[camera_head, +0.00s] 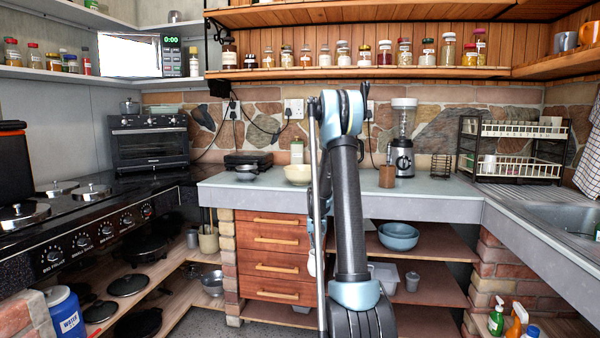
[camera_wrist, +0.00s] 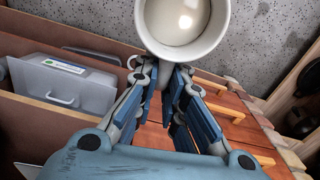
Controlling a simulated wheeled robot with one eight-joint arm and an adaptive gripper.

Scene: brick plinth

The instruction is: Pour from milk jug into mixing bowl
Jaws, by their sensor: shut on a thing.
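My gripper (camera_wrist: 170,82) is shut on the milk jug (camera_wrist: 148,45), a cream-white round vessel at the top of the wrist view. Pale milk shows inside it. In the head view my arm hides most of the gripper and jug; a small white part of the jug (camera_head: 312,264) shows left of the arm, in front of the drawers and below the counter. A cream bowl (camera_head: 297,174), which looks like the mixing bowl, stands upright on the counter, just left of my arm. Its inside is barely visible.
The counter (camera_head: 440,204) holds a blender (camera_head: 403,150), a brown cup (camera_head: 387,177) and, at left, a small metal pan (camera_head: 246,172). Blue bowls (camera_head: 398,237) sit on the shelf below. Drawers (camera_head: 270,241) lie behind my arm. A dish rack (camera_head: 515,150) stands right.

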